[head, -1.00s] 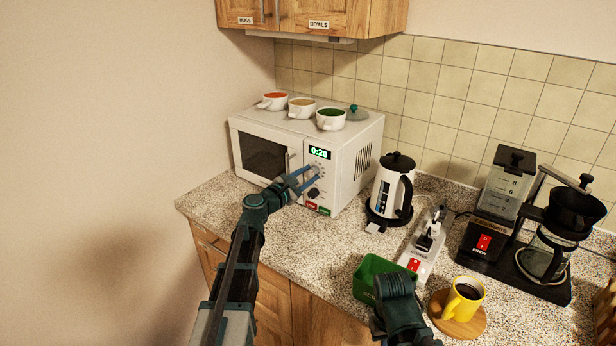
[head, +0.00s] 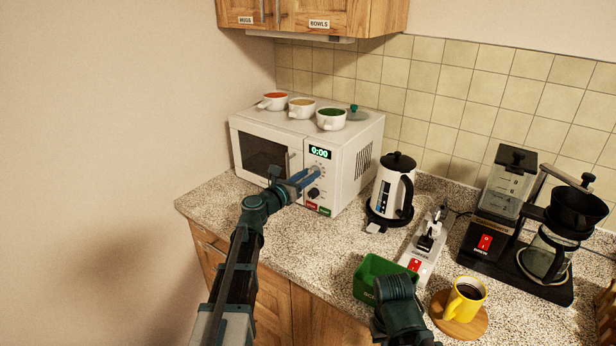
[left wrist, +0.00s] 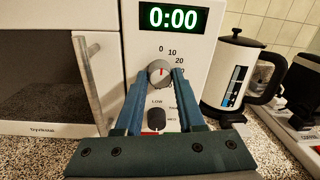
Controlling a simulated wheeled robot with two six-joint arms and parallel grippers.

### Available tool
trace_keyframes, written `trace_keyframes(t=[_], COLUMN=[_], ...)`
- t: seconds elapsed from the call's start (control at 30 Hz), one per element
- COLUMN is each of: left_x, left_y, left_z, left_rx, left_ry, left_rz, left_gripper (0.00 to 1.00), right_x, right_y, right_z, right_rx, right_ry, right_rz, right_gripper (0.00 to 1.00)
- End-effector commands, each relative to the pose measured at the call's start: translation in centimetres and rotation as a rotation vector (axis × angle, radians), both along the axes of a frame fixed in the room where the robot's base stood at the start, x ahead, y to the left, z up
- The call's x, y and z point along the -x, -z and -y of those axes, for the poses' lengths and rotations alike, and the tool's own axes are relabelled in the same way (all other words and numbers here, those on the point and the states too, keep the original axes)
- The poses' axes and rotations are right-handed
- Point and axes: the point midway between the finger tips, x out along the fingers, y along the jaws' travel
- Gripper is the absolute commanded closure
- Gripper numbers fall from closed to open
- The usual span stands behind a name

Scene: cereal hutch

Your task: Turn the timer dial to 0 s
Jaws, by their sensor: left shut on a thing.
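The white microwave (head: 346,155) stands on the counter with its door shut. Its display (head: 320,152) reads 0:00, and the display also shows in the left wrist view (left wrist: 173,18). The timer dial (left wrist: 158,73) is a round grey knob with a red pointer mark aimed up toward the 0 on its scale. My left gripper (left wrist: 157,80) is shut on the timer dial, one blue finger on each side. In the head view the left gripper (head: 315,174) hides most of the dial. My right arm (head: 398,300) shows at the bottom, but its fingers are not visible.
A dark power knob (left wrist: 157,119) sits just below the timer dial. A green box (head: 372,275) and yellow mug (head: 465,297) are further forward.

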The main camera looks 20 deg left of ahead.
Motion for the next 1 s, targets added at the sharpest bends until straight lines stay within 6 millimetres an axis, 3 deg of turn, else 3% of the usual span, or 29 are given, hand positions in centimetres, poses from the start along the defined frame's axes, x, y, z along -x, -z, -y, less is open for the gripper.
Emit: trace_keyframes(t=[0.67, 0.7, 0.83, 1.0], left_x=[0.13, 0.13, 0.11, 0.07], left_y=[0.11, 0.11, 0.08, 0.05], left_z=[0.10, 0.11, 0.09, 0.06], left_rx=[0.046, 0.046, 0.047, 0.048], left_ry=[0.003, 0.003, 0.002, 0.001], left_rz=[-0.020, -0.020, -0.019, -0.018], left_gripper=[1.00, 0.57, 0.33, 0.32], right_x=[0.00, 0.00, 0.00, 0.01], right_y=[0.10, 0.10, 0.10, 0.08], right_z=[0.00, 0.00, 0.00, 0.00], right_rx=[0.000, 0.000, 0.000, 0.000], right_ry=[0.000, 0.000, 0.000, 0.000], right_rz=[0.000, 0.000, 0.000, 0.000], right_gripper=[1.00, 1.00, 1.00, 1.00])
